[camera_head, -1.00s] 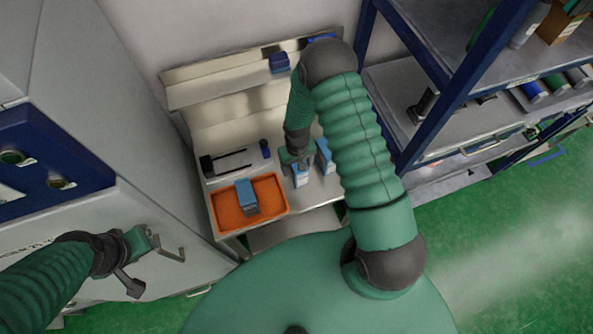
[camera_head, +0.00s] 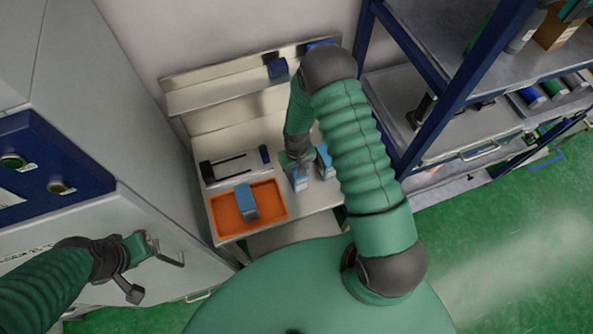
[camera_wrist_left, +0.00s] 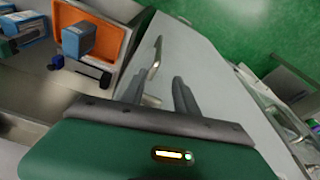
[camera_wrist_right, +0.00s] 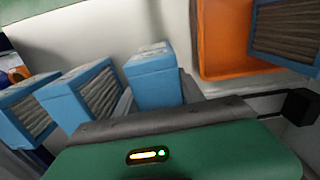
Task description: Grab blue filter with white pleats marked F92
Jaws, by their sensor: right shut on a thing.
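My right gripper (camera_head: 299,163) reaches down at the right of the workbench. It is shut on a blue filter (camera_wrist_right: 152,78), which stands upright between its fingers in the right wrist view. The held filter also shows in the head view (camera_head: 301,181). Two more blue filters, a near one (camera_wrist_right: 88,95) and a farther one (camera_wrist_right: 24,112), stand beside it with pale pleats showing. Another blue filter (camera_head: 246,203) lies in the orange tray (camera_head: 277,192). No F92 marking is readable. My left gripper (camera_wrist_left: 158,88) is open and empty near the grey cabinet.
A grey cabinet (camera_head: 130,215) stands at left. A blue-framed shelf rack (camera_head: 430,115) stands close on the right. The green floor (camera_head: 510,230) is clear at lower right.

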